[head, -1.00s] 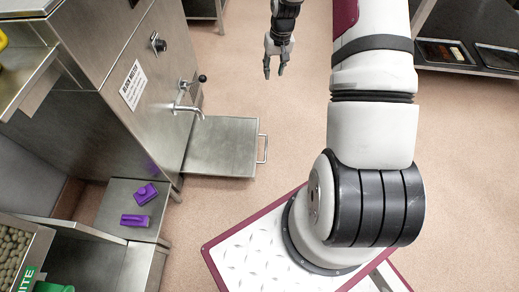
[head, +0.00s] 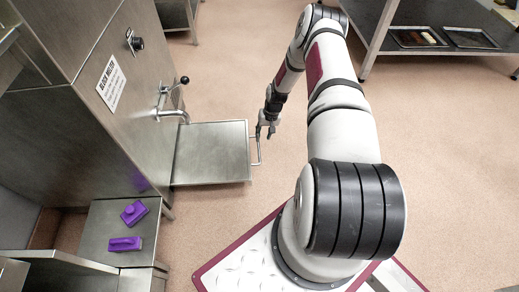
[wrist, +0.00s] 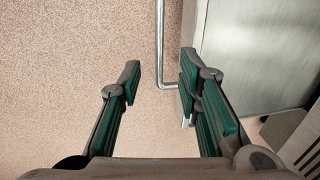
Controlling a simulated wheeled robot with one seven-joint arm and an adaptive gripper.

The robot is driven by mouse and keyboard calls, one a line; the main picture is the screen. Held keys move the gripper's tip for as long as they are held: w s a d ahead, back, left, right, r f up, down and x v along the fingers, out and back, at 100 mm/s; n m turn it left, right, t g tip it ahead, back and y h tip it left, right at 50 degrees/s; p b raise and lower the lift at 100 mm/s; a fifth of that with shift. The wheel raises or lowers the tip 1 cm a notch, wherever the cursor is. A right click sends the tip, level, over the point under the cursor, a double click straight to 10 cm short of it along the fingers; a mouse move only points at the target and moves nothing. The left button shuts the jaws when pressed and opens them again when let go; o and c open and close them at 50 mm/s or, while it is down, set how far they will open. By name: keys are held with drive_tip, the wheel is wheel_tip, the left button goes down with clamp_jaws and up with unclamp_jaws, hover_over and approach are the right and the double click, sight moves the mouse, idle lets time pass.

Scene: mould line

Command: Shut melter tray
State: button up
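The block melter (head: 115,95) is a steel cabinet on the left with a tap (head: 172,105) on its front. Its flat steel tray (head: 212,155) stands pulled out below the tap, with a bar handle (head: 257,152) on its right end. In the wrist view the tray (wrist: 255,50) fills the upper right, and the handle (wrist: 160,45) shows between the fingers, bending toward the tray. My gripper (head: 265,131) is at the handle's far part. Its fingers (wrist: 160,80) are open, one either side of the bar in the picture; contact cannot be told.
Two purple pieces (head: 127,243) lie on a low steel surface (head: 98,225) at the lower left. A steel table (head: 410,62) with dark trays (head: 418,38) stands at the upper right.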

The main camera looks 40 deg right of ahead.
sight(259, 149)
drive_tip(key=f+b, duration=0.1)
drive_tip(key=f, duration=0.2)
drive_tip(key=a+f+b, duration=0.1)
drive_tip(key=f, duration=0.2)
drive_tip(key=w+f+b, duration=0.1)
drive_tip(key=f, duration=0.2)
drive_tip(key=shift+a+f+b, duration=0.15)
drive_tip(key=shift+a+b, duration=0.05)
drive_tip(key=shift+b, duration=0.15)
clamp_jaws()
